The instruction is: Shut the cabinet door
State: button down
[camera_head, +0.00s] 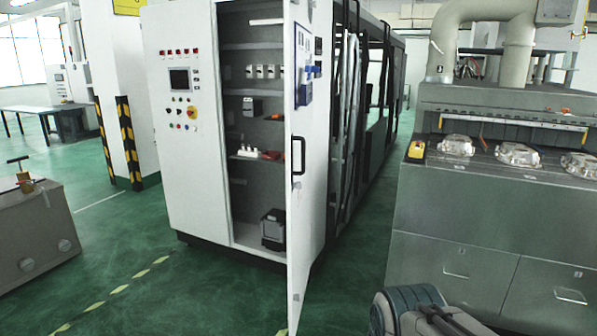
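The cabinet (184,150) is a tall white control cabinet with buttons and a small screen on its left front panel. Its door (302,200) is hinged at the right and stands open, swung out toward me. A black handle (298,156) is on the door. Shelves (262,158) with electrical parts show inside the open cabinet. Part of my arm shows at the bottom edge, right of the door's lower end and apart from it in the picture. My gripper's fingers are not visible.
A grey workbench (450,240) with shiny castings (457,145) stands at the right. A grey box (40,230) sits at the left. Striped posts (131,140) stand left of the cabinet. Green floor (140,265) with a dashed yellow line is clear in front.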

aim_at(297, 20)
jog(key=z, duration=0.3)
jog(key=i, duration=0.85)
jog(key=u, duration=0.5)
